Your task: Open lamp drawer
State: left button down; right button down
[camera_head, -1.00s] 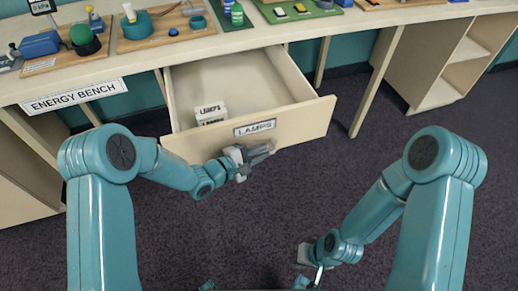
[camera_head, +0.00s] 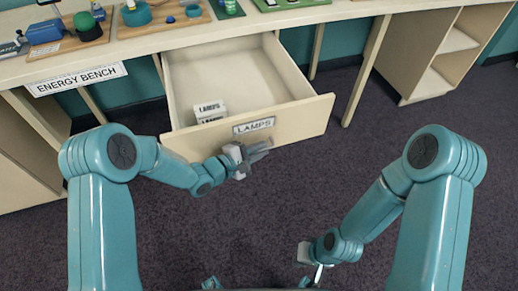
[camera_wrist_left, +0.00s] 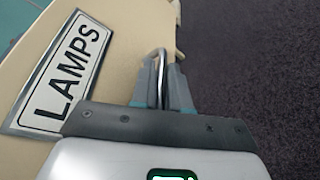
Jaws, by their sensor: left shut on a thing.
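The lamp drawer (camera_head: 290,126) is cream coloured, carries a LAMPS label (camera_head: 254,126) and stands pulled out from under the bench. White boxes marked LAMPS (camera_head: 210,112) lie inside it at the left, near its front. My left gripper (camera_head: 258,150) is at the drawer front, just below the label. In the left wrist view my left gripper (camera_wrist_left: 162,85) is shut on a metal bar handle (camera_wrist_left: 160,62) beside the LAMPS label. My right gripper (camera_head: 312,270) hangs low over the floor, away from the drawer, and its fingers are too small to read.
The bench top (camera_head: 200,38) bears several project kits and a sign reading ENERGY BENCH (camera_head: 76,78) on its front edge. An open shelf unit (camera_head: 435,60) stands at the right. Dark carpet (camera_head: 300,200) in front of the drawer is clear.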

pick_arm(q)
jog(key=shift+w, duration=0.1)
dwell(0.3)
jog(key=c, duration=1.5)
grip_release()
jog(key=p+v, duration=0.1)
jog(key=v, duration=1.5)
jog(key=shift+a, duration=0.2)
